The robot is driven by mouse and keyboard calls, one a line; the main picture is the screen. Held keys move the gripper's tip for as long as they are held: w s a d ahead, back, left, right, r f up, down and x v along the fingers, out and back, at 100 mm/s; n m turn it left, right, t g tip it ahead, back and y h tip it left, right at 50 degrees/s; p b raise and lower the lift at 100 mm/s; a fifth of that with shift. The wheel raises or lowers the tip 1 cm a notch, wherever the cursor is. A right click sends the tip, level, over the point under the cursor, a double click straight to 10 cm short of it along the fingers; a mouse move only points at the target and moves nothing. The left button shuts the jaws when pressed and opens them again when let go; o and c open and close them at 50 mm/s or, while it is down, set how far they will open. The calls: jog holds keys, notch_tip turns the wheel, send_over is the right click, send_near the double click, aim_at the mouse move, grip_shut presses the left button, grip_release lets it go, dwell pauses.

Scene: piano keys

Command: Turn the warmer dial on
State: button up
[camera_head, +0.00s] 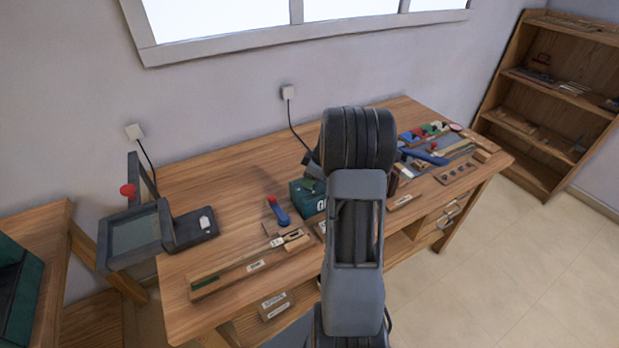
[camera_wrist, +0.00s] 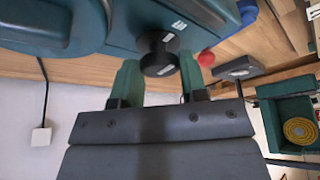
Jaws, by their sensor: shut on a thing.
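The warmer is a dark green box; its left part (camera_head: 301,199) shows beside my arm in the head view, and its body fills the top of the wrist view (camera_wrist: 130,22). A round black dial (camera_wrist: 160,56) with a pale mark stands out from the warmer's face in the wrist view. My gripper (camera_wrist: 160,72) has its two green fingers on either side of the dial and is shut on it. The dial's setting cannot be read. In the head view my arm hides the gripper and the dial.
A blue-handled tool with a red end (camera_head: 278,211) lies left of the warmer. Several small parts and a blue tool (camera_head: 424,156) lie at the right. The wooden bench (camera_head: 215,195) is clear at back left.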

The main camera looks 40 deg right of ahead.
jog(key=shift+m+b, duration=0.3)
jog(key=shift+b, duration=0.1)
jog(key=shift+f+m+h+b, duration=0.15)
jog(key=shift+m+h+b, duration=0.15)
jog(key=shift+b, duration=0.05)
jog(key=m+b, duration=0.2)
jog(key=shift+a+m+t+h, duration=0.1)
jog(key=shift+m+t+h, duration=0.2)
jog(key=shift+t+h, duration=0.1)
jog(key=m, duration=0.1)
jog(key=m+h, duration=0.1)
jog(key=m, duration=0.2)
jog(key=shift+a+r+h, duration=0.1)
jog(key=shift+r+h, duration=0.15)
jog(key=shift+h, duration=0.15)
jog(key=m+h, duration=0.1)
jog(key=m, duration=0.2)
jog(key=m+h, duration=0.1)
jog(key=m, duration=0.1)
jog(key=shift+a+m, duration=0.1)
jog(key=shift+m, duration=0.3)
jog(key=shift+f+m+g+h+b, duration=0.25)
jog(key=shift+m+g+b, duration=0.3)
jog(key=shift+m, duration=0.55)
jog(key=shift+w+r+m+g+h+b, duration=0.1)
jog(key=shift+m+g+h+b, duration=0.2)
jog(key=shift+m+b, duration=0.6)
jog(key=shift+r+m, duration=0.1)
jog(key=shift+m, duration=0.2)
